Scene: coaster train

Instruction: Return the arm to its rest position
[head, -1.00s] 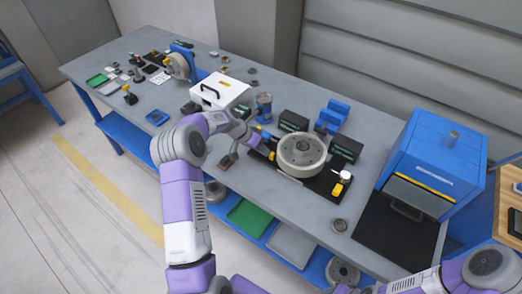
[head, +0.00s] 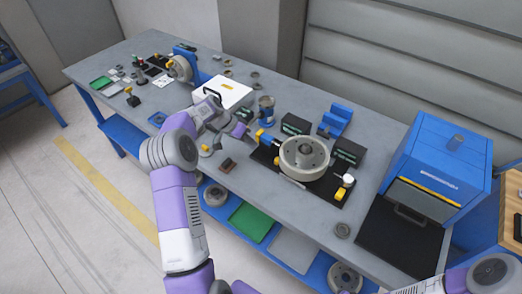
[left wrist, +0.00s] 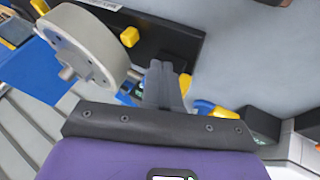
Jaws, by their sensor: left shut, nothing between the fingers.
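My left arm reaches in from the left in the head view, over the workbench (head: 262,192). My left gripper (head: 240,131) is above the bench, left of the round grey wheel (head: 304,158) and near the white case (head: 222,92). In the left wrist view its dark fingers (left wrist: 165,84) are together with nothing between them. The wheel also shows in the left wrist view (left wrist: 85,45), apart from the fingers. Only links of my right arm show at the bottom right of the head view; its gripper is out of frame.
The wheel sits on a black base (head: 335,188) with yellow knobs. A small brown block (head: 228,163) lies left of it. Black boxes (head: 349,150) and a blue block (head: 335,118) stand behind. A blue cabinet (head: 437,160) stands at the right. The bench's front left is mostly clear.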

